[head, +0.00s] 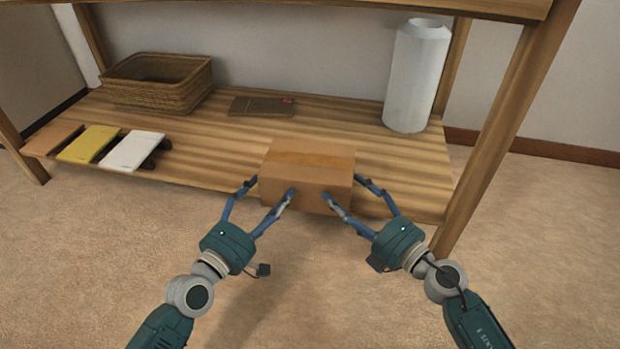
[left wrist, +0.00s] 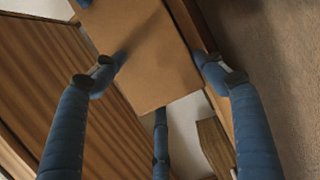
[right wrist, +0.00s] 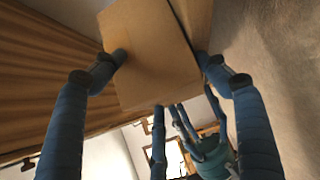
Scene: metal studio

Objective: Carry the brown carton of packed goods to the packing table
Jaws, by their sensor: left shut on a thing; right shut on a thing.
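The brown carton (head: 308,165) is at the front edge of the wooden shelf in the head view, closed with a tape strip across its top. My left gripper (head: 270,190) is shut on its left side and my right gripper (head: 342,190) is shut on its right side. In the left wrist view, the carton (left wrist: 150,60) lies between the fingers of my left gripper (left wrist: 160,72). In the right wrist view, the carton (right wrist: 150,55) lies between the fingers of my right gripper (right wrist: 162,58). Whether its underside touches the shelf is hidden. No packing table can be identified for certain.
The wooden shelf (head: 220,165) also holds a wicker basket (head: 155,95), a brown flat item (head: 262,106), a white cylinder (head: 416,75) and several flat packets (head: 90,143) at the left. A wooden post (head: 505,125) stands right of the carton. Carpet (head: 310,290) in front is clear.

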